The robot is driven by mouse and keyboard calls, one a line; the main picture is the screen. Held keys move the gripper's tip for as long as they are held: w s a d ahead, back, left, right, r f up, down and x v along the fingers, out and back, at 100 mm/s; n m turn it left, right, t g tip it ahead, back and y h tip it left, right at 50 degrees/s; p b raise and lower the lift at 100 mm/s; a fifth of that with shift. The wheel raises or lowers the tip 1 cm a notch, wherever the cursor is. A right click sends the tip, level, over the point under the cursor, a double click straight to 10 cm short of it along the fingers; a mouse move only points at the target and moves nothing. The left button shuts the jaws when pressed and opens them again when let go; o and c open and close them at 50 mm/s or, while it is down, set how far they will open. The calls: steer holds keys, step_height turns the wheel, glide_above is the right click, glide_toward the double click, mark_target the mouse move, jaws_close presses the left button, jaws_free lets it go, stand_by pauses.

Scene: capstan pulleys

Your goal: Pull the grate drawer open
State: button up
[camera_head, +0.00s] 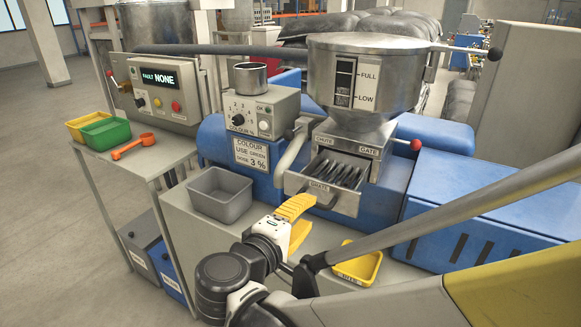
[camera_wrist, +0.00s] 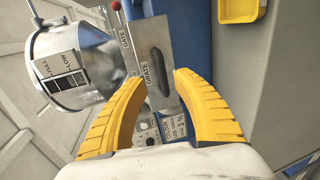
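The grate drawer (camera_head: 298,184) is a metal tray below the hopper in the head view. It sticks out of its housing, and dark bars show in its open top. Its labelled front (camera_wrist: 146,50) faces the wrist camera, with a dark elongated handle (camera_wrist: 158,78) on it. My gripper (camera_head: 307,215) is in front of the drawer, with its yellow fingers spread. In the wrist view, my gripper (camera_wrist: 160,77) has one fingertip on each side of the handle, with a gap between them. I cannot tell whether either finger touches it.
The steel hopper (camera_head: 365,75) stands above, with a red-knobbed gate lever (camera_head: 415,145) to the right. A grey bin (camera_head: 220,195) is left of my gripper. A yellow tray (camera_head: 357,267) lies on the bench to the right. Blue machine housings (camera_head: 480,215) fill the right side.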

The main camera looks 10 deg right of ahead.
steer(key=v, duration=0.5)
steer(key=shift+s, duration=0.1)
steer(key=s+d+f+m+g+y, duration=0.25)
steer(key=d+f+g, duration=0.25)
steer(key=d, duration=0.5)
steer(key=s+d+f+m+y, duration=0.2)
steer(key=s+d+m+y, duration=0.1)
steer(key=s+m+y, duration=0.3)
steer(key=shift+s+f+m+y, duration=0.2)
steer(key=shift+s+m+y, duration=0.2)
steer(key=shift+m, duration=0.75)
